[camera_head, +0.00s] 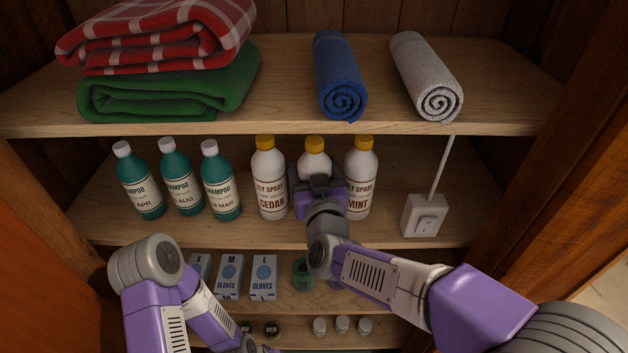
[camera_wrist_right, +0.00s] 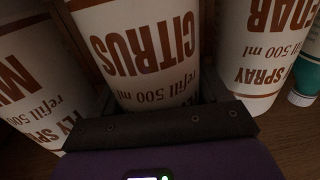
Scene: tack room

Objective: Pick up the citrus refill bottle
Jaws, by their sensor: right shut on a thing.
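The citrus refill bottle (camera_head: 314,164) is white with a yellow cap, in the middle of a row of three on the second shelf (camera_head: 290,232). Its CITRUS label fills the middle of the right wrist view (camera_wrist_right: 145,50), upside down. My right gripper (camera_head: 317,186) is shut on this bottle from the front, its fingers on both sides. The gripper hides the lower bottle in the head view, so I cannot tell whether its base touches the shelf. Its cap is about level with its neighbours' caps. My left arm is low at the left; its gripper is not visible.
The cedar bottle (camera_head: 269,180) stands close on the left and the mint bottle (camera_head: 360,178) close on the right. Several green shampoo bottles (camera_head: 180,178) stand further left. A socket box (camera_head: 424,216) is at the right. The upper shelf (camera_head: 280,112) overhangs the bottles.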

